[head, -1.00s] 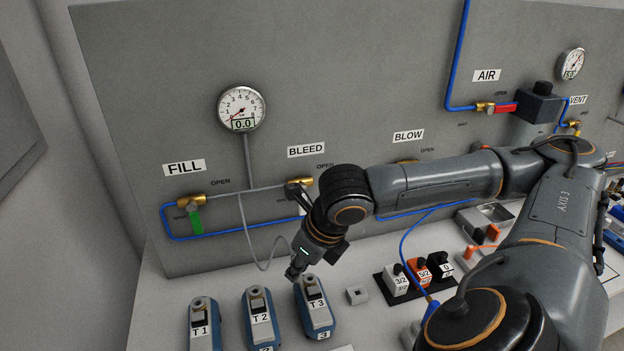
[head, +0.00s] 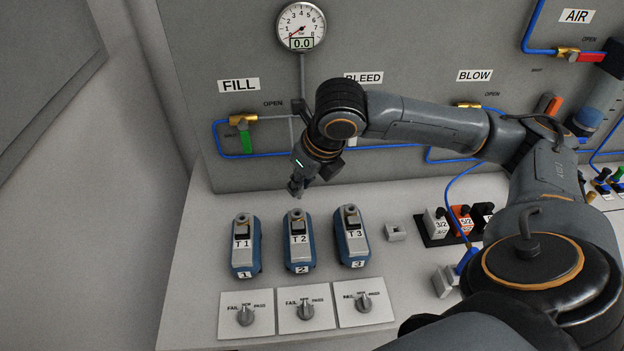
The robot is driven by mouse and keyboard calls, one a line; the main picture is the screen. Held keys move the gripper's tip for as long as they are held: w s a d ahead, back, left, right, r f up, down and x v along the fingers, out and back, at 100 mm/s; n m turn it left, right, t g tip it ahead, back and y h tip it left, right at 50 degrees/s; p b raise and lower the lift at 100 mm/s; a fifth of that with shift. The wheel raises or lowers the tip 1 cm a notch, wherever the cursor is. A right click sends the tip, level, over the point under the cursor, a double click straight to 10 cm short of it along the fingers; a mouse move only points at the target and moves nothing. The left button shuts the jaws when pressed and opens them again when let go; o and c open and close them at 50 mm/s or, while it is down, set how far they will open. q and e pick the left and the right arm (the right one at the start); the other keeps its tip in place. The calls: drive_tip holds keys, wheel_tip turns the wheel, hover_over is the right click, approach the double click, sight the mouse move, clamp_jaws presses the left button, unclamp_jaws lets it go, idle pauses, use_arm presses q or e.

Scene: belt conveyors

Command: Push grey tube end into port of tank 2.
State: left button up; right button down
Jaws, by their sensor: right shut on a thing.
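Tank 2 (head: 299,252) is the middle of three blue-and-grey tanks, marked T2, with its port (head: 298,214) at the top facing me. My right gripper (head: 295,190) points down just behind and above this port, with a small gap visible between them. It is shut on the end of the grey tube, which is mostly hidden by the fingers and wrist. A piece of grey tube (head: 292,130) shows against the panel, left of my wrist. My left gripper is not in view.
Tank 1 (head: 244,255) and tank 3 (head: 353,246) stand close on either side of tank 2. Knob plates (head: 290,325) lie in front. A small grey block (head: 396,231) and button valves (head: 437,226) are to the right. The bench is clear left of tank 1.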

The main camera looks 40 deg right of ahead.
sight(301, 192)
drive_tip(key=shift+w+a, duration=0.2)
drive_tip(key=shift+w, duration=0.1)
drive_tip(key=shift+f, duration=0.1)
drive_tip(key=shift+f+b, duration=0.65)
drive_tip(key=shift+f, duration=1.4)
drive_tip(key=shift+r+p, duration=0.1)
drive_tip(key=shift+p, duration=0.55)
